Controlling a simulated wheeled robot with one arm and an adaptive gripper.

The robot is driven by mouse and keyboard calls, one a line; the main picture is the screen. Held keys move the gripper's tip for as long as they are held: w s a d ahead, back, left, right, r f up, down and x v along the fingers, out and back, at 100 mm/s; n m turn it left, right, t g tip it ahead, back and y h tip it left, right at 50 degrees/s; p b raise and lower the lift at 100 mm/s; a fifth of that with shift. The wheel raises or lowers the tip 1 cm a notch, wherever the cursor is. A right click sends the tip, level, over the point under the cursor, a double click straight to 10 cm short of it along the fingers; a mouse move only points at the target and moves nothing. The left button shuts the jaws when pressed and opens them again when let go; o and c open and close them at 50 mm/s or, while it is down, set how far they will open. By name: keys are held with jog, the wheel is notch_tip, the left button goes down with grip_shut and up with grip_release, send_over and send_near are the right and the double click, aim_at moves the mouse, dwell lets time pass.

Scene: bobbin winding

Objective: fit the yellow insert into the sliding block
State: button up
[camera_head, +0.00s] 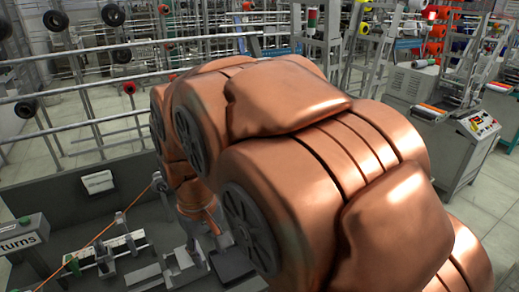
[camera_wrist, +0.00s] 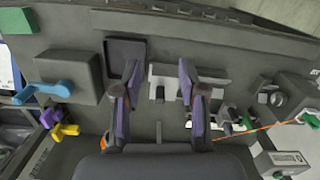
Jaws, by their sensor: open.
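In the wrist view, a small yellow piece (camera_wrist: 64,131), which looks like the yellow insert, lies at the lower left beside a purple piece (camera_wrist: 51,117). My gripper (camera_wrist: 158,74) is open, its two purple-sided fingers wide apart with nothing between them. The yellow piece is well to the left of the fingers. A pale grey slotted block (camera_wrist: 167,77) shows beyond and between the fingertips; I cannot tell for sure that it is the sliding block.
A grey box (camera_wrist: 64,72) with a blue lever (camera_wrist: 42,92) stands left of the fingers. A dark square tray (camera_wrist: 124,47) lies beyond the left finger. An orange thread (camera_wrist: 262,128) runs at the right. A "turns" box (camera_head: 20,238) stands at the head view's left.

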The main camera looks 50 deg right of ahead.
jog(key=w+d+f+m+t+h+b, duration=0.1)
jog(key=w+d, duration=1.1)
jog(key=d, duration=0.3)
jog(key=w+d+m+t+b, duration=0.1)
jog(key=w+d+b, duration=0.1)
jog(key=w+d, duration=1.15)
jog(key=d+f+t, duration=0.1)
jog(key=d+f, duration=0.1)
jog(key=d, duration=0.5)
jog(key=d+f, duration=0.3)
jog(key=d, duration=0.5)
jog(key=shift+h, duration=0.3)
jog(key=shift+b+x, duration=1.05)
jog(key=shift+x, duration=3.15)
grip_shut()
jog(key=shift+a+r, duration=0.1)
jog(key=shift+w+d+p+v, duration=0.1)
jog(key=shift+w+p+v, duration=0.25)
jog(key=shift+v, duration=0.85)
jog(key=shift+w+d+p+v, duration=0.15)
jog(key=shift+p+v, duration=0.35)
jog(key=shift+v, duration=0.65)
jog(key=shift+w+d+p+v, duration=0.1)
jog(key=shift+w+p+v, duration=0.25)
jog(key=shift+v, duration=0.85)
jog(key=shift+r, duration=0.25)
